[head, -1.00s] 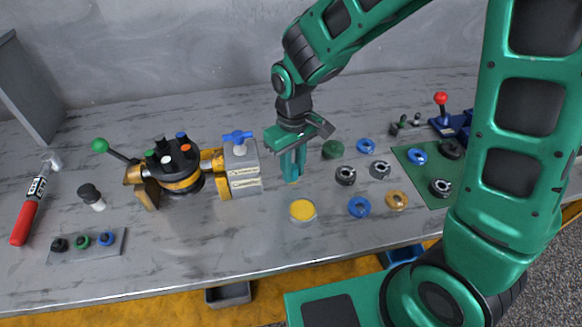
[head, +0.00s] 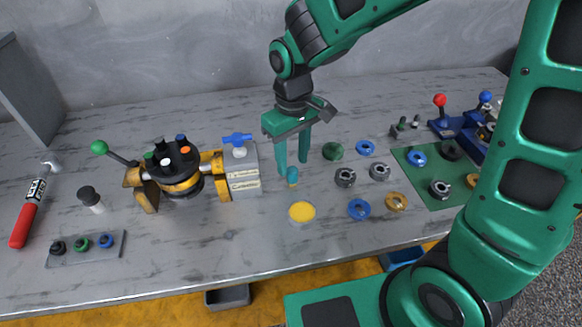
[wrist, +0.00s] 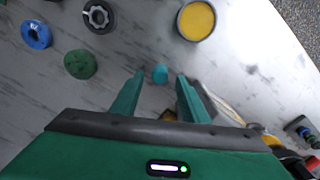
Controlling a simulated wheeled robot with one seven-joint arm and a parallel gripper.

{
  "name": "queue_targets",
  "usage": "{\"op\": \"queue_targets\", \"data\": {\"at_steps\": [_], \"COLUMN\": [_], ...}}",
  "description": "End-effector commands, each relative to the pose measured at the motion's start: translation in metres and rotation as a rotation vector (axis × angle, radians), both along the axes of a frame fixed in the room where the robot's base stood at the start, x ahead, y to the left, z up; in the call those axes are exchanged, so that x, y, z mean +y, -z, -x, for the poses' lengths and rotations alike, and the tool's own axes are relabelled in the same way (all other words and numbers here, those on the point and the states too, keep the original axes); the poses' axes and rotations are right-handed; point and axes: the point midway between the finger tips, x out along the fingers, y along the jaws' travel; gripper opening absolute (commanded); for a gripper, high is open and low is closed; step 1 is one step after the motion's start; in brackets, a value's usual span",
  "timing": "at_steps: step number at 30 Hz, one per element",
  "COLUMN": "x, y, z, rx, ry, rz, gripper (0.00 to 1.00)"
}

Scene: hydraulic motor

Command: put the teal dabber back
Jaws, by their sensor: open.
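The teal dabber (head: 292,175) stands on the grey bench, right of the motor's grey block and behind the yellow-topped tin (head: 302,212). It looks upright, with a small yellowish part at its foot. My gripper (head: 293,168) is open, fingers pointing down, just above and around the dabber's top. In the wrist view the dabber (wrist: 160,73) shows as a small teal round between the spread fingertips (wrist: 160,77), with a gap on each side. The fingers do not appear to touch it.
The motor (head: 178,170) stands to the left. A dark green round piece (head: 333,151), blue rings (head: 359,208) and dark ringed parts (head: 345,176) lie close on the right. A green mat (head: 425,180) is further right. Bare bench lies left of the tin.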

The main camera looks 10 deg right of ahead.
Motion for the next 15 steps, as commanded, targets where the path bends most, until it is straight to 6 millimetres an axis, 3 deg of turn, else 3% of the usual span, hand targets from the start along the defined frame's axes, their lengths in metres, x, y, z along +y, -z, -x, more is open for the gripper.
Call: {"op": "queue_targets", "data": {"at_steps": [6,15], "x": [0.000,0.000], "y": [-0.044,-0.074], "z": [0.000,0.000], "rx": [-0.004,0.000], "ry": [0.000,-0.001], "rz": [-0.001,0.000], "gripper": [0.41,0.41]}}
